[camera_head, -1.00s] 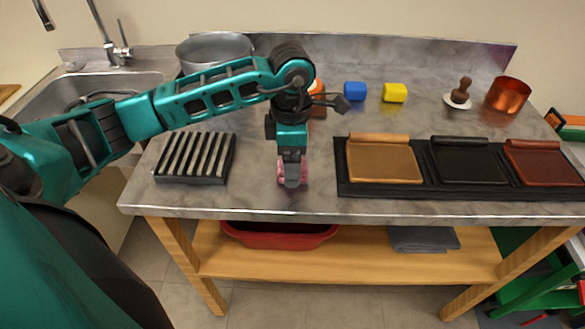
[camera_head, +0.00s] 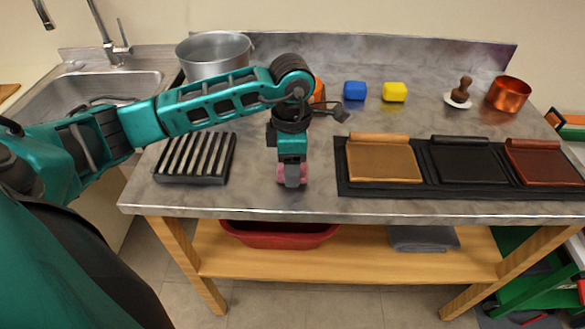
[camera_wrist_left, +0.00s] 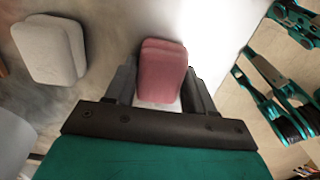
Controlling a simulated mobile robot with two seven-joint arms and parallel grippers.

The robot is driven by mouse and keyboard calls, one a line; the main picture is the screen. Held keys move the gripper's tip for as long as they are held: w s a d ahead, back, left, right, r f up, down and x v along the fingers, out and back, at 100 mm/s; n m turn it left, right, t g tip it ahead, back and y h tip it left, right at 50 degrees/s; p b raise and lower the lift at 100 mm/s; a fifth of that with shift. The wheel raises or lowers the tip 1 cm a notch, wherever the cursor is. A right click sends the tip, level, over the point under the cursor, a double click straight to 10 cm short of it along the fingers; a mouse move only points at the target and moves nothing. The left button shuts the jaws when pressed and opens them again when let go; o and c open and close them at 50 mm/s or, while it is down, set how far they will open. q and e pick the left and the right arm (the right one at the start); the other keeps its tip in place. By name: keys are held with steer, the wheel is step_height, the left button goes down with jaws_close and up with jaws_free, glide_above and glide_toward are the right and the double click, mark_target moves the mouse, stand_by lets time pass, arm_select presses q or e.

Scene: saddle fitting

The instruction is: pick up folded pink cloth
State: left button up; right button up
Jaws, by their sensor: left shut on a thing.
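The folded pink cloth (camera_head: 282,175) is near the front edge of the grey worktop, left of the dark tray. My left gripper (camera_head: 292,181) points down over it, with pink showing on both sides. In the left wrist view the cloth (camera_wrist_left: 163,66) is a rounded, layered pink pad between the two dark fingers, and the gripper (camera_wrist_left: 160,85) is shut on it. I cannot tell whether the cloth touches the worktop. My right gripper is not in view.
A slatted metal rack (camera_head: 196,159) stands left of the gripper. The dark tray (camera_head: 345,187) with several coloured pads lies to the right. A pale folded pad (camera_wrist_left: 50,48) shows in the wrist view. Blue (camera_head: 355,90) and yellow (camera_head: 395,92) blocks sit behind.

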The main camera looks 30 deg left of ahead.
arm_select(q)
steer(key=shift+r, duration=0.1)
steer(key=shift+c, duration=0.2)
step_height(320, 180, up, 20)
steer(key=p, duration=0.2)
stand_by(0.4)
steer(key=o, duration=0.4)
steer(key=c, duration=0.3)
